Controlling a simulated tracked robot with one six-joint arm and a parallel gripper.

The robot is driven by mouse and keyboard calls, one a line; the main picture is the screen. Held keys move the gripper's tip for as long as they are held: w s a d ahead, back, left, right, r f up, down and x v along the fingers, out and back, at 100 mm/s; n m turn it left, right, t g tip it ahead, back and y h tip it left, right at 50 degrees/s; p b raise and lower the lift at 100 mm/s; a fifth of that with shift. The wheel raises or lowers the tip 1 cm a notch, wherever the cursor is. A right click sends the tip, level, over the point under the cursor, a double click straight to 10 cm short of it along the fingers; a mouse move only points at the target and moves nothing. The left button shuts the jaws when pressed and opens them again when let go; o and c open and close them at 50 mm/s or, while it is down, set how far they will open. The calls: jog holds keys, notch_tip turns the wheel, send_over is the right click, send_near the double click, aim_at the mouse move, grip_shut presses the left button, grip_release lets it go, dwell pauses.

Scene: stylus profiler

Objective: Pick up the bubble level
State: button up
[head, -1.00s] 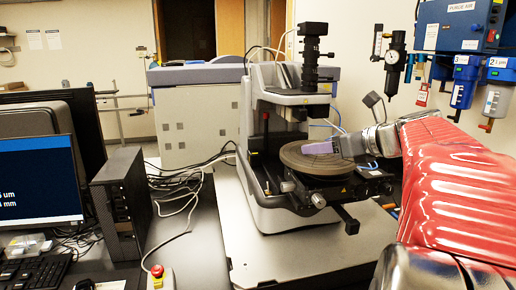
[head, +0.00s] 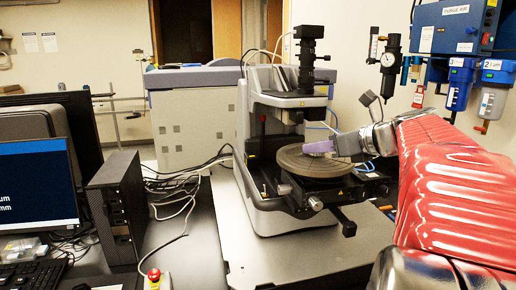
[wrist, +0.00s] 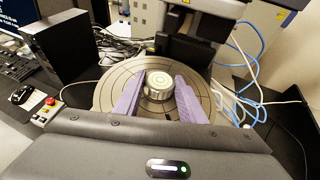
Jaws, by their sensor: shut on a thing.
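The bubble level (wrist: 158,83) is a small round, pale grey-green disc with a ringed top, seen in the wrist view. It sits between the two purple fingers of my gripper (wrist: 158,88), which are shut on its sides. In the head view my gripper (head: 320,147) reaches in from the right at the top of the round stage (head: 312,168). The level is hard to make out there, and I cannot tell whether its underside touches the stage.
The profiler (head: 262,180) has its column and optics (head: 306,80) behind and above the stage. A computer tower (head: 118,205), monitor (head: 38,185) and red stop button (head: 154,274) are at left. Cables lie between. A blue regulator panel (head: 455,30) hangs at upper right.

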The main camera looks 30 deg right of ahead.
notch_tip(320, 180, up, 9)
jog(key=shift+r, duration=0.15)
dwell(0.6)
jog(key=o, duration=0.7)
jog(key=shift+c, duration=0.2)
grip_shut()
